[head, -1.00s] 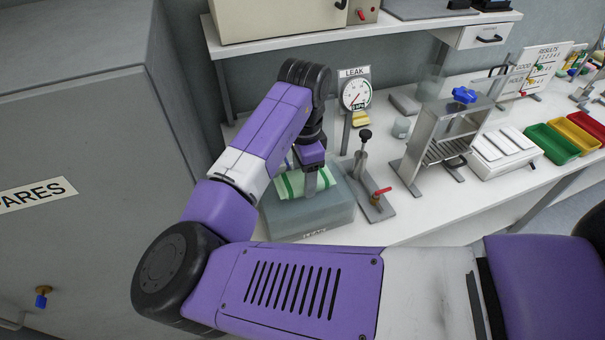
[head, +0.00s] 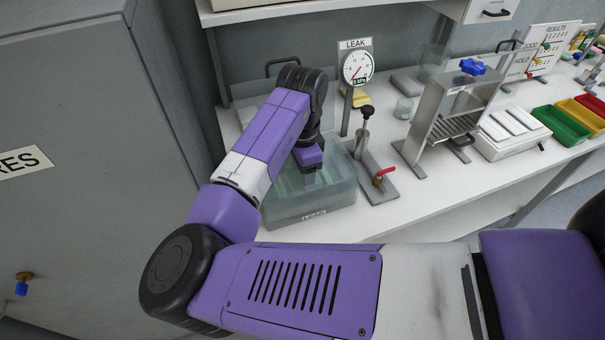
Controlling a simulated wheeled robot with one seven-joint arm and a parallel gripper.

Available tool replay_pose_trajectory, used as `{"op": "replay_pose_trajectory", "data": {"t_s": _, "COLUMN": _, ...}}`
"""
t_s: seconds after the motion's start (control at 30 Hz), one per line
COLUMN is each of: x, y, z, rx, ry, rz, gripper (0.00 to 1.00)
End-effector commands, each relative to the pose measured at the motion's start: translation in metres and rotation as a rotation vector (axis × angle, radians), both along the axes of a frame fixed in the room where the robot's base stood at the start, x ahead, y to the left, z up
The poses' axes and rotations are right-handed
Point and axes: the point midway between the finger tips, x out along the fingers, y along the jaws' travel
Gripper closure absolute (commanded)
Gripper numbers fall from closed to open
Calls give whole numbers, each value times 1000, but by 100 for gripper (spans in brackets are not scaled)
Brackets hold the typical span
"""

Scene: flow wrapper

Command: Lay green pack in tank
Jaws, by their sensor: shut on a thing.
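The tank (head: 335,203) is a pale, see-through box at the front of the bench, below the leak gauge, with a label on its front. My gripper (head: 309,180) points down inside the tank's opening, shut on the green pack. The pack is hardly visible now; only faint greenish tones show through the tank around my gripper. My arm covers the tank's left side, and the fingertips are hard to make out.
A clear panel with a dark handle (head: 283,63) stands behind the tank. The leak gauge (head: 357,67), a plunger stand (head: 363,140) and a red-handled valve (head: 383,174) are close on the right. A metal rack (head: 445,125) stands farther right. A grey cabinet (head: 70,130) fills the left.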

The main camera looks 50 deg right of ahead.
Motion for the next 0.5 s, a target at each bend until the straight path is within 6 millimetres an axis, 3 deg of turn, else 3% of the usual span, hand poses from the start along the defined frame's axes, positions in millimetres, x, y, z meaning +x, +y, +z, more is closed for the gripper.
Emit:
{"op": "replay_pose_trajectory", "data": {"t_s": 0.13, "x": 0, "y": 0, "z": 0, "rx": 0, "ry": 0, "rz": 0, "gripper": 81}}
{"op": "replay_pose_trajectory", "data": {"t_s": 0.17, "x": 0, "y": 0, "z": 0, "rx": 0, "ry": 0, "rz": 0, "gripper": 37}}
{"op": "replay_pose_trajectory", "data": {"t_s": 0.27, "x": 0, "y": 0, "z": 0, "rx": 0, "ry": 0, "rz": 0, "gripper": 17}}
{"op": "replay_pose_trajectory", "data": {"t_s": 0.5, "x": 0, "y": 0, "z": 1, "rx": 0, "ry": 0, "rz": 0, "gripper": 15}}
